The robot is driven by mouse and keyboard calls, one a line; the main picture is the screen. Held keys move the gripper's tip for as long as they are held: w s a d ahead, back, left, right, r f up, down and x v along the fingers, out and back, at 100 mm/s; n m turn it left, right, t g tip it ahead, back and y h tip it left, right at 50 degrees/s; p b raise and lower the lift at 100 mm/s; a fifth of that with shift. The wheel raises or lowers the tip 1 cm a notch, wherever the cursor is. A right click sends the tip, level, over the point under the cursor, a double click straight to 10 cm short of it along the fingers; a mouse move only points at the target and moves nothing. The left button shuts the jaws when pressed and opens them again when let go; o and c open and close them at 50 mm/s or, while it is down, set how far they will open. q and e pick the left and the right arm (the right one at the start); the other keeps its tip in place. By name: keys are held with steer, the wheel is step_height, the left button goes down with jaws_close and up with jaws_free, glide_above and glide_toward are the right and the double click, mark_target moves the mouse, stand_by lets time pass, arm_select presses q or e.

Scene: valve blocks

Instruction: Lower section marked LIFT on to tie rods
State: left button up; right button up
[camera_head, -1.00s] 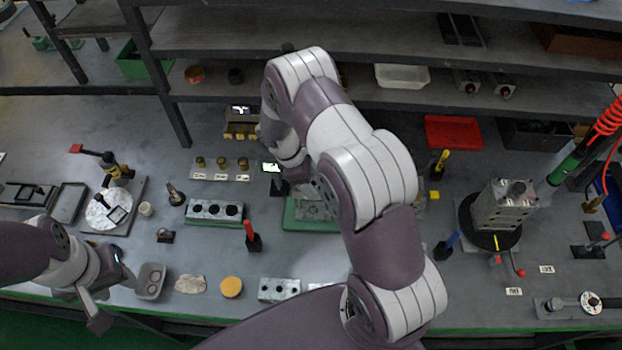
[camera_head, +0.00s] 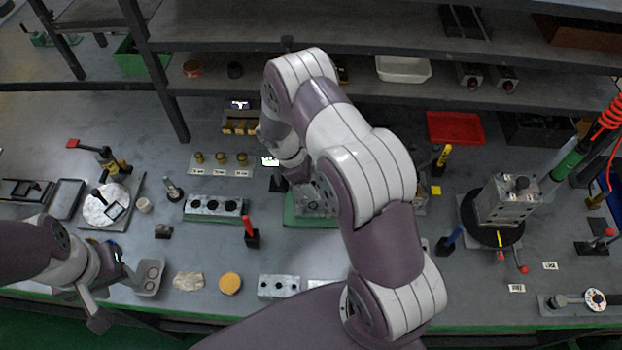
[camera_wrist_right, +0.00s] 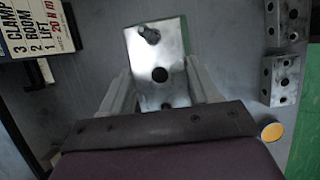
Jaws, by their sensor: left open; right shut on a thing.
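A grey metal section (camera_wrist_right: 143,55) with a dark round hole and a small fitting is between the fingers of my right gripper (camera_wrist_right: 160,88), which is shut on it. No LIFT mark can be read on it. In the head view the section (camera_head: 306,203) shows beside my right forearm, at the green base (camera_head: 295,219). The gap between them cannot be judged. My right fingers are hidden there by my own arm, and no tie rods can be made out. My left gripper (camera_head: 114,298) is open and empty at the lower left, beside a grey tray.
A three-hole block (camera_head: 213,207) and a red-handled tool (camera_head: 250,234) stand left of the base. A smaller block (camera_head: 279,287) and yellow disc (camera_head: 230,284) lie in front. A card (camera_wrist_right: 32,42) lists CLAMP, BOOM and LIFT. A block stack (camera_head: 503,201) stands on a round plate, right.

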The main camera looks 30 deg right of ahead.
steer(key=o, duration=1.5)
steer(key=shift+w+a+r, duration=0.1)
steer(key=shift+r, duration=0.1)
steer(key=b+v, duration=0.2)
steer(key=v, duration=0.6)
steer(key=shift+a+r, duration=0.1)
steer(key=shift+r, duration=0.05)
steer(key=p+v, duration=0.2)
steer(key=v, duration=0.1)
steer(key=shift+w+r, duration=0.1)
steer(key=shift+r, duration=0.3)
